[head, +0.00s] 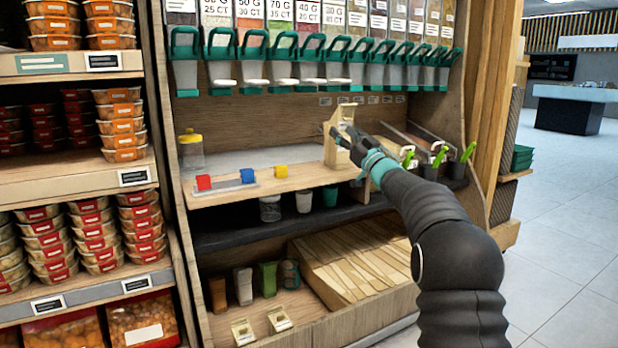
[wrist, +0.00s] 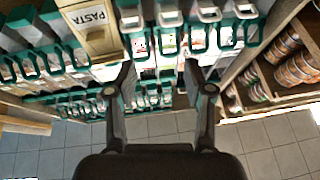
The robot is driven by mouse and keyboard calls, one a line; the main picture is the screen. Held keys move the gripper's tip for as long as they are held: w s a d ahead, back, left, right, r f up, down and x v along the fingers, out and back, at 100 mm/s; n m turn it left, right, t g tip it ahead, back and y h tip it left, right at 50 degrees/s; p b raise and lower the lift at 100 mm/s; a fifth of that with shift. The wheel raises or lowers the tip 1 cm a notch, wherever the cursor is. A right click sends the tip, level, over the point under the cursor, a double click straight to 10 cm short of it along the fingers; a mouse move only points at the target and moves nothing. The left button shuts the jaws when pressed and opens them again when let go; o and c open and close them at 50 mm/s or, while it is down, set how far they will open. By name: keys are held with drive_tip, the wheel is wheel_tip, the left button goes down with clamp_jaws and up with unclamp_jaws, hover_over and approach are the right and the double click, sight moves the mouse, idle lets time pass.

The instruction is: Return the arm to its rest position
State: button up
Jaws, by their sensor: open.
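My gripper (head: 346,136) is at the end of my dark arm, which reaches up from the lower right over the wooden counter (head: 310,181). It is beside an upright wooden holder (head: 334,118), and I cannot tell from the head view whether they touch. In the wrist view my gripper (wrist: 160,82) is open, with its two fingers spread apart and nothing between them. The arm is bent and extended towards the shelf unit.
A row of dispensers with teal handles (head: 221,60) hangs above the counter. Scoops with green handles (head: 438,158) stand close to my arm. Open floor (head: 560,230) lies right.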

drive_tip(key=s+a+r+n+g+y+p, duration=0.1)
drive_tip(key=s+a+g, duration=0.25)
drive_tip(key=s, duration=0.35)
drive_tip(key=s+a+r+g+p, duration=0.1)
drive_tip(key=s+a+g, duration=0.2)
drive_tip(key=s+a, duration=0.25)
drive_tip(key=s+a+f+m+g+h+p, duration=0.1)
drive_tip(key=s+f+g, duration=0.1)
drive_tip(key=s, duration=0.6)
drive_tip(key=s+a+f+g+h+p, duration=0.1)
drive_tip(key=s+f+g+h, duration=0.15)
drive_tip(key=s, duration=0.55)
drive_tip(key=s+d+f+m+g+h+p, duration=0.1)
drive_tip(key=s+d+f+m+h, duration=0.1)
drive_tip(key=s, duration=0.8)
drive_tip(key=s+d+f+m+g+h+p, duration=0.1)
drive_tip(key=s+d+f+m+h, duration=0.1)
drive_tip(key=s+d+f+h, duration=0.2)
drive_tip(key=s+d+f+m+g+h+p, duration=0.1)
drive_tip(key=s+d+f, duration=0.5)
drive_tip(key=s, duration=0.9)
drive_tip(key=shift+s+f+m+h+p, duration=0.35)
drive_tip(key=shift+f+m+h+p, duration=0.3)
drive_tip(key=shift+f+h, duration=0.95)
drive_tip(key=shift+d+f+y, duration=0.1)
drive_tip(key=shift+f+y, duration=0.15)
